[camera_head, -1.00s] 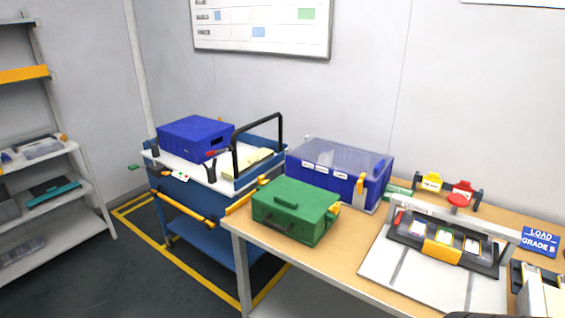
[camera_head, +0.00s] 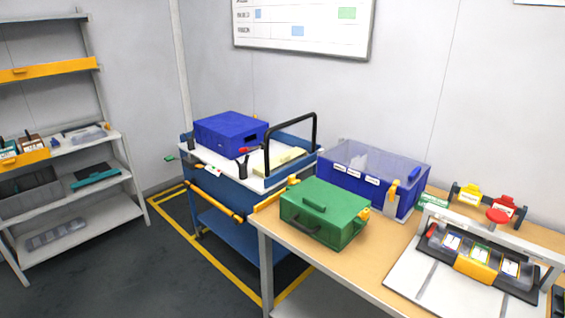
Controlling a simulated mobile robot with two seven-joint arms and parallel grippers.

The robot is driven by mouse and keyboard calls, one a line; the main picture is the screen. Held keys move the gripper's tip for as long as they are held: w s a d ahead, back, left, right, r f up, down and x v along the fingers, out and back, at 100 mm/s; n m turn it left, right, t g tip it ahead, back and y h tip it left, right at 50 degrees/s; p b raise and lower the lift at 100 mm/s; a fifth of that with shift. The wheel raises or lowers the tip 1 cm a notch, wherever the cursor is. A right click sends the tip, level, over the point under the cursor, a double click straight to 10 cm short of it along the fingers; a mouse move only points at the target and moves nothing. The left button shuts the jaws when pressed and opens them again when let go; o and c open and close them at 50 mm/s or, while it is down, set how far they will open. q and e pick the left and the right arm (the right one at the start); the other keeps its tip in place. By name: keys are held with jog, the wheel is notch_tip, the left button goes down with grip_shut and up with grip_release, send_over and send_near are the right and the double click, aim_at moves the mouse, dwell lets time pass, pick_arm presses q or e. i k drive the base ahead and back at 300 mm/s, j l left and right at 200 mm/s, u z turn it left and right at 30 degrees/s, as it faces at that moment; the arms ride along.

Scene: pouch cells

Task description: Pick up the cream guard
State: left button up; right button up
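A cream block-like piece (camera_head: 280,162), likely the cream guard, lies on the white top of the blue cart, near the foot of the black hoop handle. Neither of my grippers shows in the view.
A blue box (camera_head: 231,134) sits on the cart (camera_head: 222,187). The wooden bench (camera_head: 370,246) at right bears a green case (camera_head: 324,212), a clear-lidded blue bin (camera_head: 373,176) and a black tray fixture (camera_head: 481,262). A shelf rack (camera_head: 108,214) stands at left; open floor lies between rack and cart.

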aim_at(259, 171)
jog(key=i+j+u, duration=0.75)
jog(key=i, duration=0.2)
jog(key=i+u, duration=0.4)
jog(key=i, duration=0.15)
jog(key=i+z, duration=0.15)
jog(key=i, duration=0.25)
jog(key=i+j+z, duration=0.15)
jog(key=i, duration=0.25)
jog(key=i+j+z, duration=0.1)
jog(key=i, duration=0.3)
jog(key=i+j+z, duration=0.15)
jog(key=z, duration=0.2)
jog(key=i+j+z, duration=0.5)
jog(key=z, duration=0.15)
